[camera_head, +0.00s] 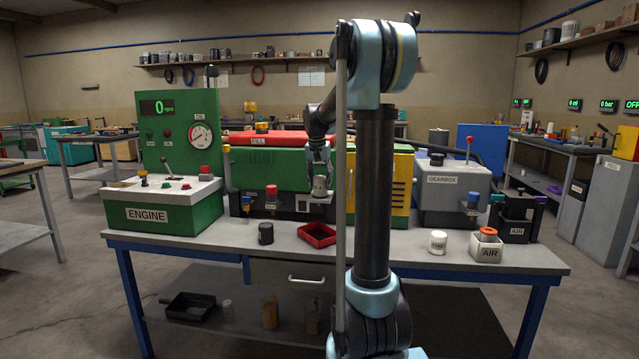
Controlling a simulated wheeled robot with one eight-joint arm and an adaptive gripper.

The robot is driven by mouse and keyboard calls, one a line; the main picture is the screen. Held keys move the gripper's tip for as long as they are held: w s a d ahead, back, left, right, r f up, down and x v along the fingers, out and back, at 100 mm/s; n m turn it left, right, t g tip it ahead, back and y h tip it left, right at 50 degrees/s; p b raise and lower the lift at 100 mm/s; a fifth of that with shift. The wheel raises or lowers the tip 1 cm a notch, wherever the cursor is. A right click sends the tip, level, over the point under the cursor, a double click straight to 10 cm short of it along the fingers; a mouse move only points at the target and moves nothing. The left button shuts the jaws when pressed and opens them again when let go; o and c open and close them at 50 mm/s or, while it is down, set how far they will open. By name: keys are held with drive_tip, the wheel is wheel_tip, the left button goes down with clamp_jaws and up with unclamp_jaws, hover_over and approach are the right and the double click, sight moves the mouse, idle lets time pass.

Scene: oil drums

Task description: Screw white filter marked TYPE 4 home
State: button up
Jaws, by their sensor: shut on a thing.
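My gripper (319,172) is at the front of the green engine block (265,175), just left of my arm's column. It is shut on a small pale cylinder (320,187), which is upright against the block's front. No marking on this cylinder can be read, so I cannot tell if it is the TYPE 4 filter. How far it is seated is too small to see. A white canister (438,242) with a label that seems to begin with TYPE stands on the bench to the right; its number is unreadable.
A black canister (265,233) and a red tray (317,236) are on the bench (370,258). The ENGINE console (165,205) stands left. My column hides the bench's middle.

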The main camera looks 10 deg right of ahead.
drive_tip(key=m+h, duration=0.1)
drive_tip(key=m, duration=0.3)
drive_tip(key=shift+m+g, duration=0.3)
drive_tip(key=shift+g, duration=0.1)
drive_tip(key=m+g, duration=0.1)
drive_tip(key=m, duration=0.3)
drive_tip(key=shift+w+h, duration=0.1)
drive_tip(key=shift+h, duration=0.2)
drive_tip(key=shift+m, duration=1.2)
drive_tip(key=shift+m+g, duration=0.6)
drive_tip(key=shift+m, duration=0.6)
drive_tip(key=m, duration=0.4)
drive_tip(key=shift+g, duration=0.4)
